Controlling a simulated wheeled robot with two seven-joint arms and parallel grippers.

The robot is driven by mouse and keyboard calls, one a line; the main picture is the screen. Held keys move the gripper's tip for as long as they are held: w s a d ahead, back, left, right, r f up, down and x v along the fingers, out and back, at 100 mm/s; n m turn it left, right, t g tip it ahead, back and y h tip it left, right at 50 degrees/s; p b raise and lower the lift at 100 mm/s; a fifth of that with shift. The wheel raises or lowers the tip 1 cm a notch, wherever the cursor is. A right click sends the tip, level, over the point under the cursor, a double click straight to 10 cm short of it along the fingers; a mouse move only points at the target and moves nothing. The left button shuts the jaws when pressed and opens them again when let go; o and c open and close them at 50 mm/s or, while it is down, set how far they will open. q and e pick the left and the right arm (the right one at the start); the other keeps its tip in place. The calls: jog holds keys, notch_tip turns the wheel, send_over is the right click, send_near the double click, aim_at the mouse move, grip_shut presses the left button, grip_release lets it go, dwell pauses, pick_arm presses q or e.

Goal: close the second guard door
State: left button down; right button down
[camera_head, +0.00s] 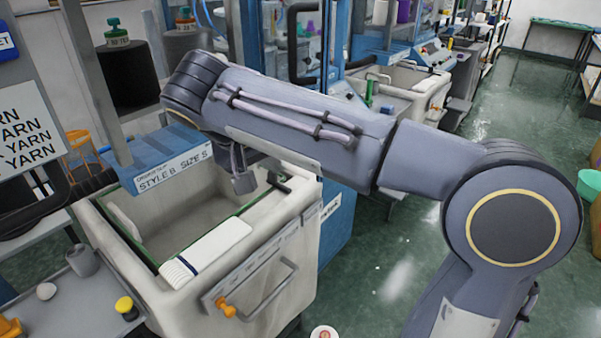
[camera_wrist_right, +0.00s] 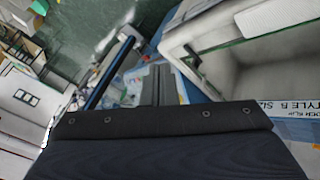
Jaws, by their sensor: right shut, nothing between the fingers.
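A blue-framed clear guard door (camera_head: 332,45) with a black bar handle stands behind my right arm in the head view. My arm hides its lower part, and I cannot tell how far it stands open. In the right wrist view a blue frame bar (camera_wrist_right: 108,75) with a clear panel beside it runs diagonally left of the fingers. My right gripper (camera_head: 243,182) hangs over the cream bin in the head view, apart from the door handle. In the right wrist view its fingers (camera_wrist_right: 161,85) are together and empty. My left gripper is in neither view.
The cream bin (camera_head: 133,290) has a green-edged opening and a front handle. A blue sign (camera_head: 172,170) reads "STYLE B SIZE S". A side table (camera_head: 95,312) holds small items at the left. Another machine (camera_head: 410,60) stands behind.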

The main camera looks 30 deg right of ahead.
jog(key=w+d+f, duration=0.1)
jog(key=d+f, duration=0.4)
jog(key=d, duration=0.2)
jog(key=shift+w+d+f+p, duration=0.2)
jog(key=shift+d+f+p, duration=0.15)
